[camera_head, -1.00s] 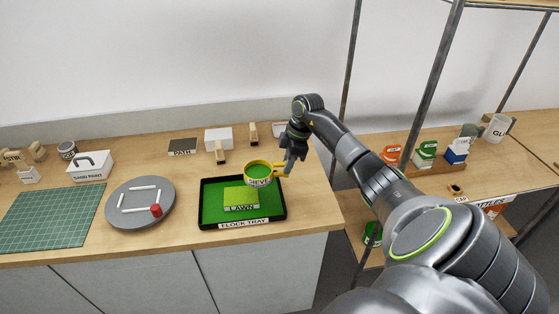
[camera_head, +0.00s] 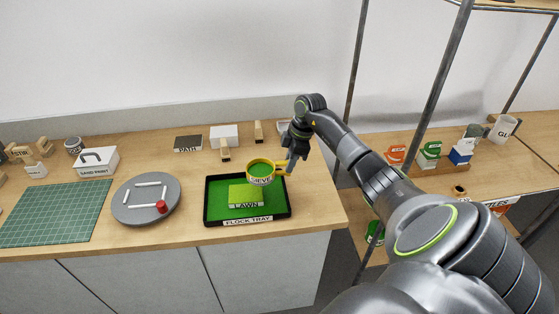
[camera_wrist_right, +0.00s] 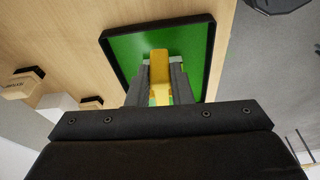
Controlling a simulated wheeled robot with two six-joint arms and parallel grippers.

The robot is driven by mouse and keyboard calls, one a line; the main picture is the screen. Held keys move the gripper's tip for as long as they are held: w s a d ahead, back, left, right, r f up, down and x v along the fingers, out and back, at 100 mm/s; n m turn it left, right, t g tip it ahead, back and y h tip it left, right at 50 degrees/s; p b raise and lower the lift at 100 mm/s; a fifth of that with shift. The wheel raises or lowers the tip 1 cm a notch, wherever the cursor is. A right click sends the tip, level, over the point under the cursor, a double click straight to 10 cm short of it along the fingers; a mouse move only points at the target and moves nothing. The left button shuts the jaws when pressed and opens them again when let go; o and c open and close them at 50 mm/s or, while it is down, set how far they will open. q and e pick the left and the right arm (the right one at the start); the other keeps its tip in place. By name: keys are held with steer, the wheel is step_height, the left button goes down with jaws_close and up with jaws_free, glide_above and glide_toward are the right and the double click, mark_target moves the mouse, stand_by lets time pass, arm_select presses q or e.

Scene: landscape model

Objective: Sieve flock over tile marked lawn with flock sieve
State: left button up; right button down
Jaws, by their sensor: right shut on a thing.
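The flock sieve (camera_head: 261,180) is a yellow-rimmed round sieve with green flock inside and a label on its side. My right gripper (camera_head: 289,165) is shut on its yellow handle, which also shows between the fingers in the right wrist view (camera_wrist_right: 160,68). The sieve is held above the back right part of the black flock tray (camera_head: 208,214). The tile marked LAWN (camera_head: 243,196) lies in the tray, lighter green on its top, with darker green flock around it. The sieve is just above and right of the tile in the head view. My left gripper is out of view.
A grey turntable (camera_head: 128,213) with white strips and a red knob stands left of the tray. A green cutting mat (camera_head: 55,215) lies farther left. A PATH tile (camera_head: 188,143), a white box (camera_head: 224,136) and wooden blocks stand behind the tray. Metal shelving posts (camera_head: 355,80) stand at right.

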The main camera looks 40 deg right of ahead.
mark_target(277, 163)
steer(key=shift+w+a, duration=0.55)
steer(key=shift+a, duration=0.35)
steer(key=shift+w+a, duration=0.5)
steer(key=shift+a, duration=0.35)
steer(key=d, duration=0.1)
steer(key=s+d, duration=0.1)
steer(key=s+d+p, duration=0.1)
steer(key=d, duration=0.1)
steer(key=shift+s, duration=0.25)
steer(key=shift+w+a+r+p, duration=0.25)
steer(key=shift+a+r+p, duration=0.05)
steer(key=shift+r+p, duration=0.05)
steer(key=shift+w+a+r+p, duration=0.2)
steer(key=shift+a+r+p, duration=0.1)
steer(key=shift+r+p, duration=0.2)
steer(key=shift+w+a+r+p, duration=0.15)
steer(key=shift+a+r+p, duration=0.1)
steer(key=shift+r+p, duration=0.25)
steer(key=shift+w+a+r, duration=0.1)
steer(key=shift+a+r, duration=0.1)
steer(key=shift+a, duration=0.05)
